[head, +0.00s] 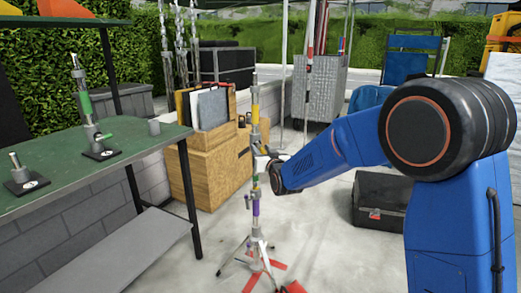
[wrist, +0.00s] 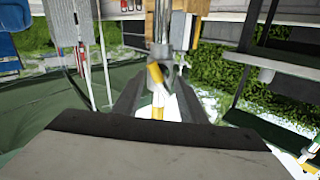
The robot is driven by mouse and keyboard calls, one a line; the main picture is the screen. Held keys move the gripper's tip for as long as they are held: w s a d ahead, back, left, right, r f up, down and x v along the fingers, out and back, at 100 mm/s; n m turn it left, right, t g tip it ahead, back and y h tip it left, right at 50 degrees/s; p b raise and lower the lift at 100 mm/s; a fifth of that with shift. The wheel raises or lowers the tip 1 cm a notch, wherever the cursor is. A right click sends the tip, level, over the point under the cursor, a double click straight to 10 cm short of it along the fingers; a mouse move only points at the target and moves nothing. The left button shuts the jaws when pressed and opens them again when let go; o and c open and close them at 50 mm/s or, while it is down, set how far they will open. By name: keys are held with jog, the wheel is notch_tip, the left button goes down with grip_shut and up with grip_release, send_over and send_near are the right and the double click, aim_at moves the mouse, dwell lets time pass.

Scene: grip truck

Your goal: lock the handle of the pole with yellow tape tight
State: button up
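A light stand (head: 256,200) stands upright on the concrete, with yellow, green and purple tape bands on its pole sections. The yellow tape (head: 255,115) is on the upper section. My gripper (head: 268,168) is at the stand just below that tape, partly hidden by my wrist. In the wrist view, the pole (wrist: 162,30) comes between the two dark fingers of my gripper (wrist: 157,85). A yellow piece (wrist: 155,73), which looks like the handle, lies between the fingertips with gaps at its sides. Whether a finger touches it, or how tight the handle is, I cannot tell.
A green-topped table (head: 60,170) with small stand fittings (head: 100,140) is on the left. A wooden crate (head: 210,170) stands behind the stand. A black case (head: 380,200) lies at right. Red tape (head: 262,275) marks the floor at the stand's legs.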

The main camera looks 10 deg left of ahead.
jog(key=shift+w+a, duration=0.25)
jog(key=shift+w, duration=0.35)
grip_shut()
jog(key=shift+m, duration=0.3)
jog(key=m, duration=0.4)
jog(key=shift+m, duration=0.3)
jog(key=m, duration=0.5)
jog(key=shift+r, duration=0.1)
jog(key=m, duration=0.5)
jog(key=shift+m, duration=0.4)
jog(key=m, duration=0.5)
